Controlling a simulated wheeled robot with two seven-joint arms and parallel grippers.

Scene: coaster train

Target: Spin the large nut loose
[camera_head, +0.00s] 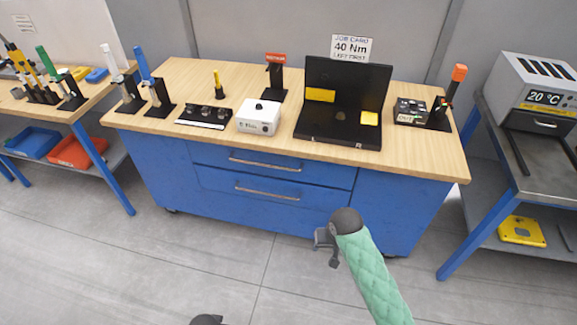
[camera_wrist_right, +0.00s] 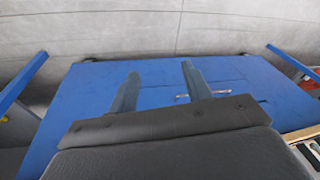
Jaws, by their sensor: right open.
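My right gripper (camera_head: 326,243) is in front of the blue workbench, lower than its top and well apart from the things on it. In the right wrist view its two dark fingers (camera_wrist_right: 158,80) stand apart with nothing between them, against the blue bench front. I cannot pick out the large nut for certain. A black base with several small dark knobs (camera_head: 204,117) lies on the left half of the bench top, and a black upright panel on a black base (camera_head: 338,128) stands right of centre. A dark rounded part at the bottom edge may be my left arm; no left fingers show.
The wooden bench top (camera_head: 420,160) also holds a white box (camera_head: 258,118), tool stands (camera_head: 157,92) at left and an orange-capped tool (camera_head: 457,75) at right. A card above reads 40 Nm, left first. Side tables flank the bench. The grey floor (camera_head: 140,260) in front is clear.

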